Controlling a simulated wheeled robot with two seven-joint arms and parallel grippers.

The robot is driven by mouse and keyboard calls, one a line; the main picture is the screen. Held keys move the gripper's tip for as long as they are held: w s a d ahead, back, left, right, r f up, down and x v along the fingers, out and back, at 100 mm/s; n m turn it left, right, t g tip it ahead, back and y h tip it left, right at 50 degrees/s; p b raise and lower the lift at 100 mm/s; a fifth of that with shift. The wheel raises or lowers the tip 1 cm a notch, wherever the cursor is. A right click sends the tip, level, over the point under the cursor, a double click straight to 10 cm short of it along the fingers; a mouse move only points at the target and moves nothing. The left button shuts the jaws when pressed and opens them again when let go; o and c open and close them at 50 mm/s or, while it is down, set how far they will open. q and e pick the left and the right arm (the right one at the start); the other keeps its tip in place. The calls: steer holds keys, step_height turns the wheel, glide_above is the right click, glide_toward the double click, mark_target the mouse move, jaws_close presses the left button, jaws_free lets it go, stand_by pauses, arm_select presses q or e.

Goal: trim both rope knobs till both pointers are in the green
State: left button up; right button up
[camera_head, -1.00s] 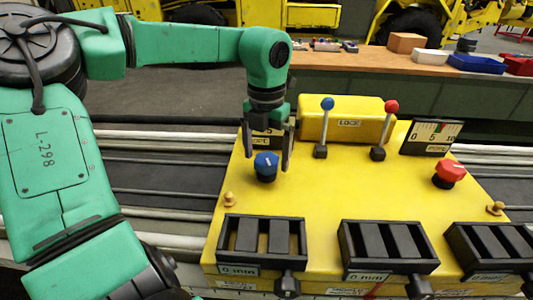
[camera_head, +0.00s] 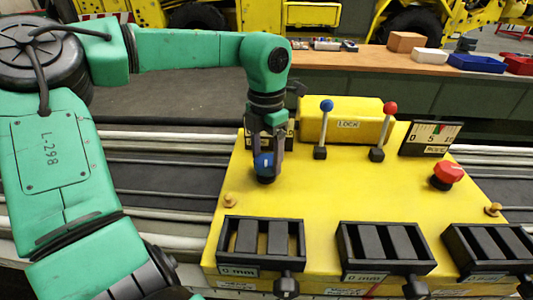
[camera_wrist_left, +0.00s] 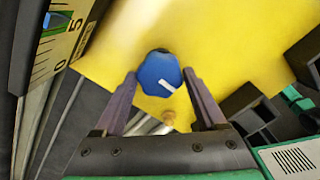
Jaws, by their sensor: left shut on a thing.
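The blue rope knob (camera_head: 264,168) stands at the left of the yellow panel (camera_head: 350,190). My left gripper (camera_head: 266,160) reaches down from above and is shut on it, one finger on each side. The wrist view shows the blue knob (camera_wrist_left: 160,76) with a white mark, between the fingers (camera_wrist_left: 165,100). The red rope knob (camera_head: 448,172) stands free at the right. The right rope gauge (camera_head: 430,138) has a green band near its middle; its pointer is too small to read. The left gauge is mostly hidden by my gripper; part of its scale (camera_wrist_left: 62,40) shows in the wrist view.
A blue-topped lever (camera_head: 325,130) and a red-topped lever (camera_head: 384,130) stand by the yellow LOCK box (camera_head: 348,112), close right of my gripper. Black slotted boxes (camera_head: 262,218) line the front edge. The panel's middle is clear.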

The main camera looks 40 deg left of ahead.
mark_target(266, 160)
arm_select(q)
steer(key=o, duration=1.3)
step_height(266, 160, up, 15)
steer(key=shift+f+p, duration=0.15)
steer(key=shift+p, duration=0.25)
